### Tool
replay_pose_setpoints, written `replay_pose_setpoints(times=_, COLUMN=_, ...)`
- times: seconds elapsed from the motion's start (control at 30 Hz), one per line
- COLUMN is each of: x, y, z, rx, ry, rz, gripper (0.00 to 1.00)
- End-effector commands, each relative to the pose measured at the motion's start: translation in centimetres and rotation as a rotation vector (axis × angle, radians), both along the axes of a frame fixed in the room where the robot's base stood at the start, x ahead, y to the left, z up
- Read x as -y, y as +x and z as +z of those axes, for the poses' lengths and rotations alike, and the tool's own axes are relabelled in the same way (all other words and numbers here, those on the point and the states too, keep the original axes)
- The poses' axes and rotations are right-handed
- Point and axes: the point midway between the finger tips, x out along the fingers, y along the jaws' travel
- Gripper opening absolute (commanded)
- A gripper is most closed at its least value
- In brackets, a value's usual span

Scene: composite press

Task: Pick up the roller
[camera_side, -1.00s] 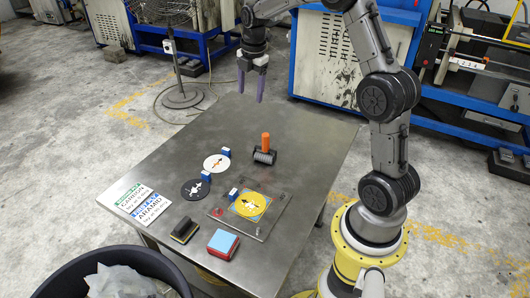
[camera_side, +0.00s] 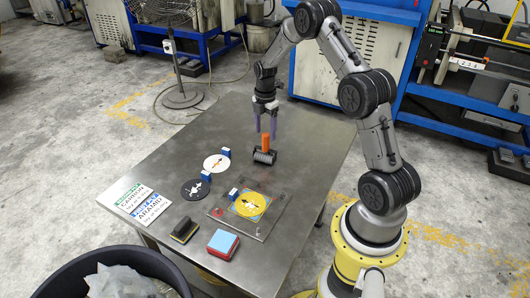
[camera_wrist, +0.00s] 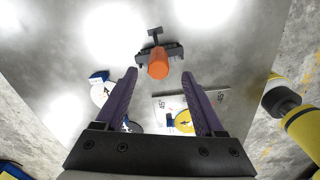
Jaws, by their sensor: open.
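The roller (camera_side: 265,154) stands on the metal table with its orange handle (camera_side: 265,141) pointing up and its dark ribbed cylinder at the bottom. My gripper (camera_side: 266,134) is above it, open and empty, with its purple fingertips close to the height of the handle's top. In the wrist view the orange handle end (camera_wrist: 158,69) shows just beyond the two spread fingers (camera_wrist: 163,77), about midway between them. The roller's dark frame sits behind the handle there. I cannot tell the exact gap between fingers and handle.
A plate with a yellow disc (camera_side: 250,204) lies in front of the roller. White (camera_side: 216,163) and black (camera_side: 195,189) discs with blue blocks lie to the left. Label cards (camera_side: 142,205), a dark brush-like block (camera_side: 185,230) and a red-blue block (camera_side: 222,244) are near the front. The back table is clear.

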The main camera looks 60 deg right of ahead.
Motion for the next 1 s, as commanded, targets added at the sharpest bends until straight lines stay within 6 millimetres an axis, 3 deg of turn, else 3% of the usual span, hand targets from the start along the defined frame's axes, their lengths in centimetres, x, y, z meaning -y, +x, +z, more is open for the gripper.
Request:
replay_pose_setpoints(times=0.33, x=0.4, y=0.2, z=-4.4, rx=-0.002, ry=0.001, rz=0.0, gripper=0.71)
replay_pose_setpoints(times=0.67, x=0.4, y=0.2, z=-5.0, rx=0.0, ry=0.0, rz=0.0, gripper=0.69)
replay_pose_setpoints(times=1.0, x=0.4, y=0.2, z=-4.9, rx=0.0, ry=0.0, rz=0.0, gripper=0.08)
